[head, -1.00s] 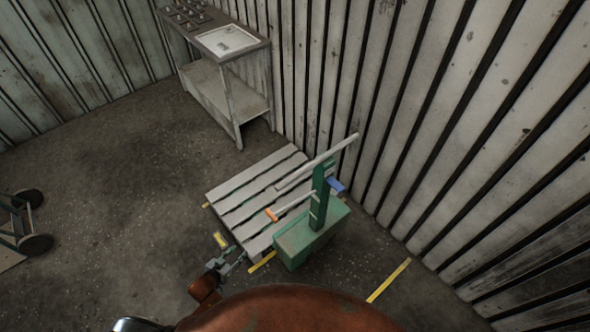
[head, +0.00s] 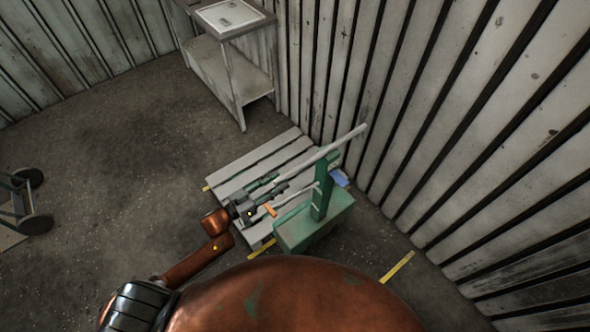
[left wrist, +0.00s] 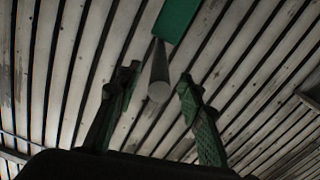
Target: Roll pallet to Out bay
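A light grey slatted pallet (head: 236,172) lies on the floor by the right wall. A green pallet truck (head: 314,226) stands at its near end, with an upright green post and a long grey handle bar (head: 335,147) across its top. An orange-tipped lever (head: 269,209) sticks out lower down. My left gripper (head: 281,183) is over the pallet, beside the handle bar. In the left wrist view its fingers (left wrist: 158,95) are apart, with the bar's round end (left wrist: 159,90) between or beyond them, not clamped. My right gripper is not in view.
Yellow floor marks show at the pallet's left corner and near the truck, with a yellow strip (head: 397,267) at right. A grey bench (head: 238,85) stands behind. A wheeled cart (head: 24,207) is at far left. Corrugated walls close the back and right. Floor left of the pallet is clear.

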